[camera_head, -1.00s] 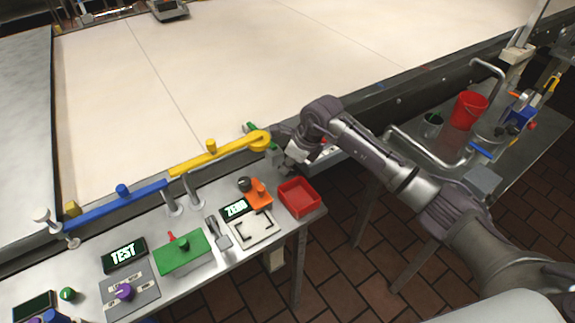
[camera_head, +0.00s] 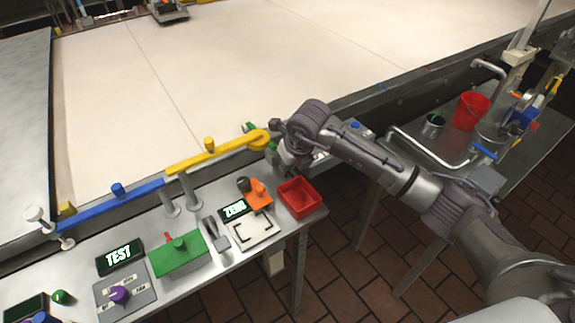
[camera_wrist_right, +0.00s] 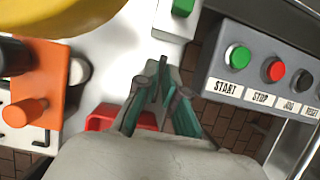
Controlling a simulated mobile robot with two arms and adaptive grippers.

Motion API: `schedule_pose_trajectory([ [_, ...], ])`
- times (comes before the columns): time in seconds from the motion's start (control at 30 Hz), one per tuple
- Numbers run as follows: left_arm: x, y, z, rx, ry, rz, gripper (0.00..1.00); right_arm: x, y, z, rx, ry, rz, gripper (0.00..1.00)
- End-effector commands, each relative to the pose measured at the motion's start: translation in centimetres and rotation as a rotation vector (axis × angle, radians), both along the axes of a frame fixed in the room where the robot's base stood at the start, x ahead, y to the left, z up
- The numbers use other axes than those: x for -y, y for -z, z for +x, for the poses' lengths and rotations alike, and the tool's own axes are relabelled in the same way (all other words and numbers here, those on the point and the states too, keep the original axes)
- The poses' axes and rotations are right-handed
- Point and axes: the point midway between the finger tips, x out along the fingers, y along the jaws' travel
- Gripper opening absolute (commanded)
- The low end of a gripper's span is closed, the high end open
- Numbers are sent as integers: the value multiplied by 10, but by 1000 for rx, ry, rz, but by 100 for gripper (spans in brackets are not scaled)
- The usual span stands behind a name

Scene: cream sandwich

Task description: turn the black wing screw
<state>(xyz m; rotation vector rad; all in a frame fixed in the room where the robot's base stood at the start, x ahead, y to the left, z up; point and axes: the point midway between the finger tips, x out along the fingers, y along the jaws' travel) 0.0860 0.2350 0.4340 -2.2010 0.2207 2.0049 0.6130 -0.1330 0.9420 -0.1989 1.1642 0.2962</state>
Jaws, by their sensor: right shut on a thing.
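My right gripper (camera_head: 283,170) points down at the right end of the counter, just behind the red tray. In the right wrist view, its teal-padded fingers (camera_wrist_right: 164,90) are close together, shut around a small dark grey piece, which I take for the black wing screw. The fingers cover most of it, so its wings and their angle cannot be made out. In the head view the hand hides the screw. My left gripper is in neither view.
A red tray (camera_head: 300,198) and an orange device (camera_head: 258,194) stand close to the hand. A yellow lever (camera_head: 215,153) lies behind. A grey button panel (camera_wrist_right: 262,78) with START and STOP labels is at the right in the wrist view. A large pale belt surface (camera_head: 230,75) lies beyond.

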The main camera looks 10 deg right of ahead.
Motion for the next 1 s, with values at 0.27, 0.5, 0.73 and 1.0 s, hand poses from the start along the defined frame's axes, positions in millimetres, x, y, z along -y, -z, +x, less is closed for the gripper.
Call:
schedule_pose_trajectory([
  [0.27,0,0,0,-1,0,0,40,0,3,-2,-9,5,-1,0],
  [0.5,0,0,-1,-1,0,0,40,0,3,-2,-9,5,-1,33],
  [0.73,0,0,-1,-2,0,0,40,0,2,-1,-5,4,-1,33],
  [1.0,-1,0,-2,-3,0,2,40,3,-20,-7,1,3,1,33],
])
